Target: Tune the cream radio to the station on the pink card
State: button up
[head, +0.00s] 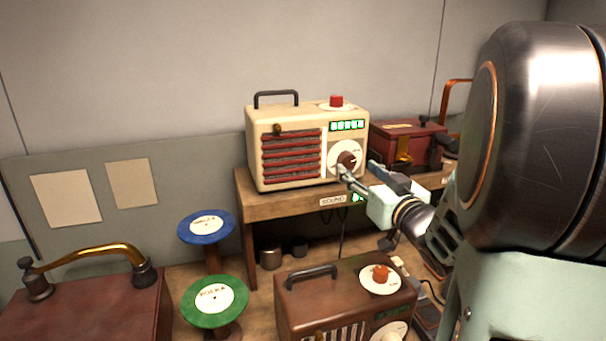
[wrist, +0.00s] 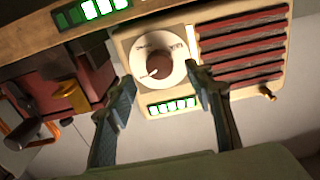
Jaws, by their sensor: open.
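The cream radio (head: 251,148) stands upright on a wooden shelf. It has red slats, a lit green display (head: 347,126) and a white tuning dial (head: 336,150) with a brown knob (head: 347,159). In the wrist view the radio (wrist: 211,48) is upside down, with the dial (wrist: 160,40) and knob (wrist: 158,66) between the fingers. My gripper (head: 357,169) is open in front of the dial; in the wrist view the gripper (wrist: 163,88) has its fingers apart on either side of it. Contact with the knob cannot be told. I see no clearly pink card; the dial lettering is too small to read.
The wooden shelf (head: 243,184) has a second lit display under its edge. A dark red box (head: 425,133) stands right of the radio. A brown radio (head: 300,305) sits below in front. Blue (head: 186,233) and green (head: 197,312) discs stand left. Pale sheets (head: 66,198) hang on the wall.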

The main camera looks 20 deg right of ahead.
aim_at(350, 163)
jog(key=shift+w+a, duration=0.1)
jog(key=shift+w, duration=2.15)
jog(key=shift+w, duration=0.1)
jog(key=shift+c, duration=0.3)
jog(key=c, duration=0.7)
